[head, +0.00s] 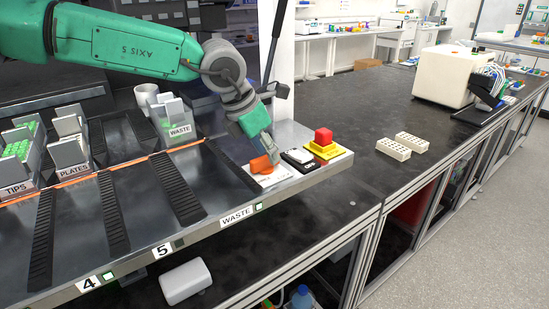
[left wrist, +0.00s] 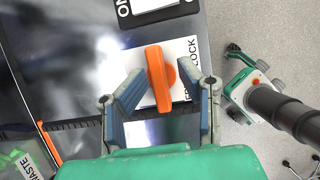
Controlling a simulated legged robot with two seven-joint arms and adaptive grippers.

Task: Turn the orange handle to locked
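The orange handle (head: 261,165) sits on a white label plate (head: 273,178) near the right end of the metal bench. In the left wrist view the orange handle (left wrist: 161,80) runs nearly upright on its white plate (left wrist: 186,50). Part of the word LOCK shows at its upper right; other lettering is partly hidden. My left gripper (head: 258,152) is just above the handle, pointing down. In the left wrist view my left gripper (left wrist: 172,84) is open, one finger on each side of the handle, with gaps visible. My right gripper does not show.
Right of the handle are a black-and-white switch plate (head: 299,159) and a red button on a yellow base (head: 324,144). A dark lever (head: 280,90) stands behind. White racks (head: 402,146) lie on the dark counter. A waste bin (head: 176,130) stands to the left.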

